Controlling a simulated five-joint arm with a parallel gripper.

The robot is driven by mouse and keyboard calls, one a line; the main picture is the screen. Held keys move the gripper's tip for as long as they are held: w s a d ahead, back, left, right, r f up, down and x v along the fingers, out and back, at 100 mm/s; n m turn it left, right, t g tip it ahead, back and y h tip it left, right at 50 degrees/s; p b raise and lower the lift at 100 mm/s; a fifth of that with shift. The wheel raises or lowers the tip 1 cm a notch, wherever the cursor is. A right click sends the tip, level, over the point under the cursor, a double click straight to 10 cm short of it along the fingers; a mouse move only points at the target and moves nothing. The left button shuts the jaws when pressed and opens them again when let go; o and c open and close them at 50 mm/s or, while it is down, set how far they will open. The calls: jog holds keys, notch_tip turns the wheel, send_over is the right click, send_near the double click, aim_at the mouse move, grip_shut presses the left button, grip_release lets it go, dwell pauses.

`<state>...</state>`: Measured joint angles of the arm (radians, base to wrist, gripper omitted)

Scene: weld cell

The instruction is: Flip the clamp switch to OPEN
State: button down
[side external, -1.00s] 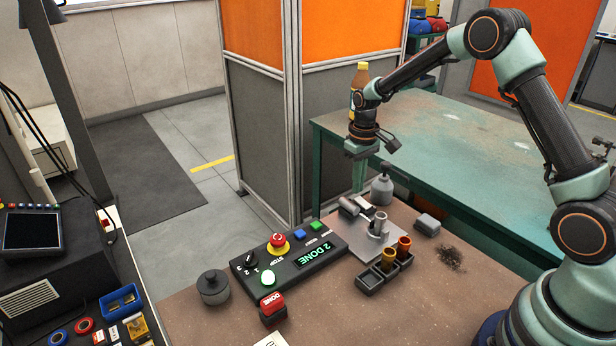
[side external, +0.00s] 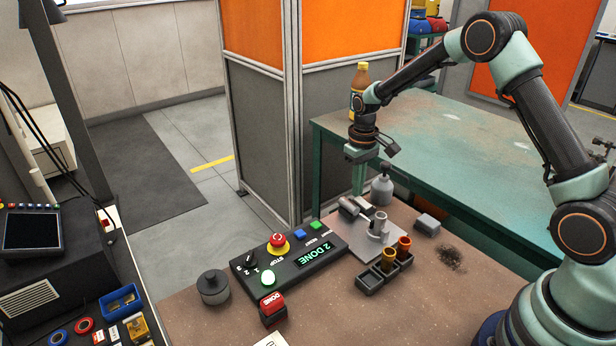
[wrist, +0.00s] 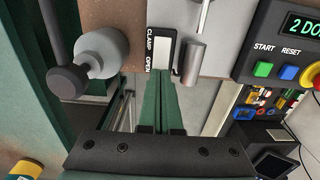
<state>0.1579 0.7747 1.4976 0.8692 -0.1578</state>
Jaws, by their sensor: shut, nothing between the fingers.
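The clamp switch (wrist: 161,48) shows in the wrist view as a pale rocker in a dark frame, beside a white label reading CLAMP at the far end and OPEN at the near end. Which way the rocker is tipped I cannot tell. My gripper (wrist: 163,76) is shut and empty, its green fingertips appearing just below the switch's OPEN end in this view. In the side view my gripper (side external: 361,155) hangs above the back edge of the bench, over the metal fixture plate (side external: 370,244); a gap shows beneath it.
A metal cylinder (wrist: 194,62) lies right beside the switch. The control box (side external: 290,262) reads "2 DONE". A black holder (side external: 371,281) with brown cups is in front. Bare bench lies at the front right.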

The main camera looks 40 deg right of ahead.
jog(key=shift+f, duration=0.5)
jog(key=shift+r, duration=0.1)
dwell(0.3)
jog(key=shift+r, duration=3.4)
jog(key=s+a+r+t, duration=0.35)
jog(key=s+r, duration=0.45)
jog(key=r, duration=0.4)
jog(key=s+a+r+t, duration=0.1)
jog(key=s+a, duration=0.1)
jog(key=s, duration=0.3)
jog(key=s+a+r+t, duration=0.1)
jog(key=s+a+r, duration=0.1)
jog(key=s, duration=0.4)
jog(key=shift+s, duration=0.15)
